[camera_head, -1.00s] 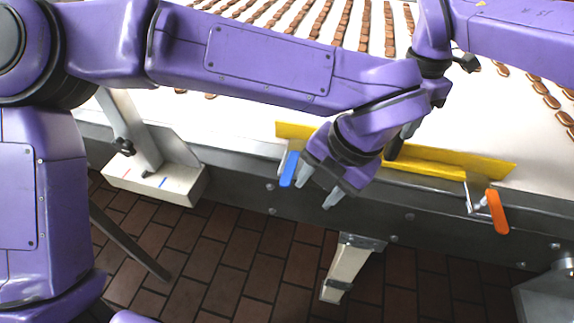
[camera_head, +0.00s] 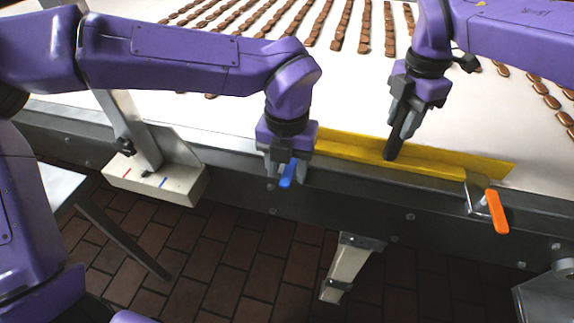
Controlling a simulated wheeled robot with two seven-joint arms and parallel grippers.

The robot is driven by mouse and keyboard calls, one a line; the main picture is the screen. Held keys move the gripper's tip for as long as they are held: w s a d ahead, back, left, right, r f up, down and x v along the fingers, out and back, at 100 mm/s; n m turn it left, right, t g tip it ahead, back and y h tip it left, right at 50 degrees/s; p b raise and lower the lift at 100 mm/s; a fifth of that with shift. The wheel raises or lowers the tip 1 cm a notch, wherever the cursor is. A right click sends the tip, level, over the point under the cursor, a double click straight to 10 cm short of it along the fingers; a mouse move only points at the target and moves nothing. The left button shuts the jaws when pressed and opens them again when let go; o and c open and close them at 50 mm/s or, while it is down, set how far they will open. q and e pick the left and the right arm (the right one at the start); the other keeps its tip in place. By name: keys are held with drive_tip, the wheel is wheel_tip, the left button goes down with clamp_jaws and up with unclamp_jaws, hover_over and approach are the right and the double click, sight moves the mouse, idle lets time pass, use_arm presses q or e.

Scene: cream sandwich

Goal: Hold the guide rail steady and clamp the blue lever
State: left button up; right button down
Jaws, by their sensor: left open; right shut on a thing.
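The yellow guide rail (camera_head: 440,162) lies along the near edge of the conveyor. My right gripper (camera_head: 394,153) points down at the middle of the rail and is shut on it. The blue lever (camera_head: 288,175) hangs at the left end of the rail. My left gripper (camera_head: 286,172) is above and around the lever with its jaws open; the gripper hides the lever's upper part and the rail's left end. Whether the fingers touch the lever cannot be told.
An orange lever (camera_head: 497,211) is at the rail's right end. Rows of brown sandwich biscuits (camera_head: 364,28) lie on the white belt (camera_head: 240,115). Brick floor lies below.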

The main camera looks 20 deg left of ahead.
use_arm(q)
drive_tip(key=shift+f, duration=0.1)
clamp_jaws()
